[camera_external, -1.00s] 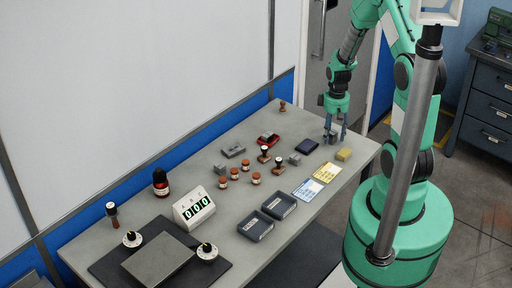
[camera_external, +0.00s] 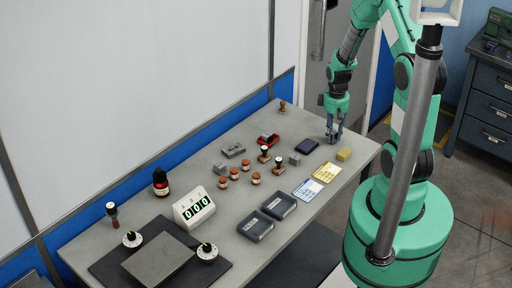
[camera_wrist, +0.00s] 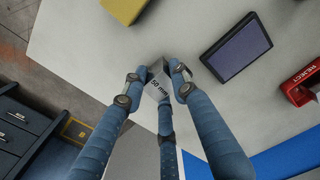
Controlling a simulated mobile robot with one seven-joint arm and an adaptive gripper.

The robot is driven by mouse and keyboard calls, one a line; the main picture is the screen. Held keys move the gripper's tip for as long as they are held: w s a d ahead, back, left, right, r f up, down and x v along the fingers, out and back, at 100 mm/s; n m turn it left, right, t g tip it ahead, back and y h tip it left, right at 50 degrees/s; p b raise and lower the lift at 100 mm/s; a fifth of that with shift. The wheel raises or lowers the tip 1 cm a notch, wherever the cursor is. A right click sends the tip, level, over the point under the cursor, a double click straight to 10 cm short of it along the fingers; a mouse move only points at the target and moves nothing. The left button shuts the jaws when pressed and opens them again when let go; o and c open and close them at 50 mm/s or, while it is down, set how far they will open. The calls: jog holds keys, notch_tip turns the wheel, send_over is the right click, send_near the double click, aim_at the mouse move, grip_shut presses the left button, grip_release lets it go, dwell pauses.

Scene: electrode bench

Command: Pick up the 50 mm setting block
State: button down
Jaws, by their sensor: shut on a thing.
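The 50 mm setting block (camera_wrist: 157,84) is a small grey metal block with "50 mm" printed on its face. In the wrist view it sits between the fingers of my gripper (camera_wrist: 157,78), which is shut on it with a finger on each side. In the external view my gripper (camera_external: 333,137) is low over the far right part of the bench, and the block is hard to make out between the fingers. The pictures do not show clearly whether the block still touches the bench top.
A dark blue pad (camera_external: 307,146) and a yellow block (camera_external: 344,154) lie close to my gripper. A red REJECT stamp or holder (camera_wrist: 303,84) is beyond the pad. Grey blocks, stamps, jars and trays (camera_external: 279,206) fill the middle of the bench (camera_external: 262,119).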

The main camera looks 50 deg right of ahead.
aim_at(336, 132)
jog(key=shift+r, duration=0.9)
notch_tip(336, 132, up, 2)
jog(key=shift+r+p, duration=0.1)
jog(key=shift+p, duration=0.3)
jog(key=s+a, duration=0.3)
jog(key=s, duration=0.1)
jog(key=s+a, duration=0.3)
jog(key=s, duration=0.2)
jog(key=s+a+r+p, duration=0.1)
jog(key=s+a, duration=0.1)
jog(key=s, duration=0.2)
jog(key=shift+s+a, duration=0.15)
jog(key=shift+a, duration=0.25)
